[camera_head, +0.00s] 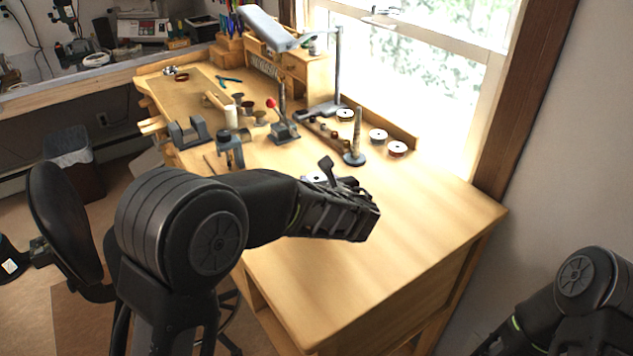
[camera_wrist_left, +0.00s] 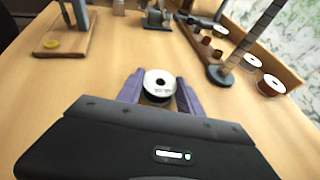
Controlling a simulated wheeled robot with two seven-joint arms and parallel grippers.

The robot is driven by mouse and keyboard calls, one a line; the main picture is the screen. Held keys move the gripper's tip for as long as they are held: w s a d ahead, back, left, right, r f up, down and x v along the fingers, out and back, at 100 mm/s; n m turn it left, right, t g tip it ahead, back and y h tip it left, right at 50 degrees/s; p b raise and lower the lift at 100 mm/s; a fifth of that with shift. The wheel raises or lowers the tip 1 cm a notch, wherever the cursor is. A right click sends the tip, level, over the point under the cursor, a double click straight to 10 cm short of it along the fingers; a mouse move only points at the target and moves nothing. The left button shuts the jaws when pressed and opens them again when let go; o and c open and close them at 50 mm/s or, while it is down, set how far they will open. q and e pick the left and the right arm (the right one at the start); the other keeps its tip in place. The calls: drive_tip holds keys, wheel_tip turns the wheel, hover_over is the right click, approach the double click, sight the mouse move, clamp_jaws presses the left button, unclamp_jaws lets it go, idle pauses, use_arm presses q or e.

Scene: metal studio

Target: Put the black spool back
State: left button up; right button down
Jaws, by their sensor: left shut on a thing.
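A black spool with a white label face (camera_wrist_left: 159,84) sits between the two purple-grey fingers of my left gripper (camera_wrist_left: 160,94) in the left wrist view. The gripper is shut on it. In the head view my left gripper (camera_head: 327,174) is over the middle of the wooden bench, and the spool is mostly hidden behind my wrist. Two spools (camera_head: 378,136) (camera_head: 397,149) stand on the bench near the window-side ledge, and another (camera_head: 345,115) stands farther back. My right arm shows at lower right, but its gripper is out of view.
A tapered rod on a round base (camera_head: 354,157) stands just beyond my left gripper; it also shows in the left wrist view (camera_wrist_left: 222,76). The near right bench top (camera_head: 400,215) is clear.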

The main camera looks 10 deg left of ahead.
use_arm(q)
clamp_jaws()
drive_tip(key=shift+r, duration=0.1)
wheel_tip(320, 180, up, 10)
idle(0.3)
idle(0.5)
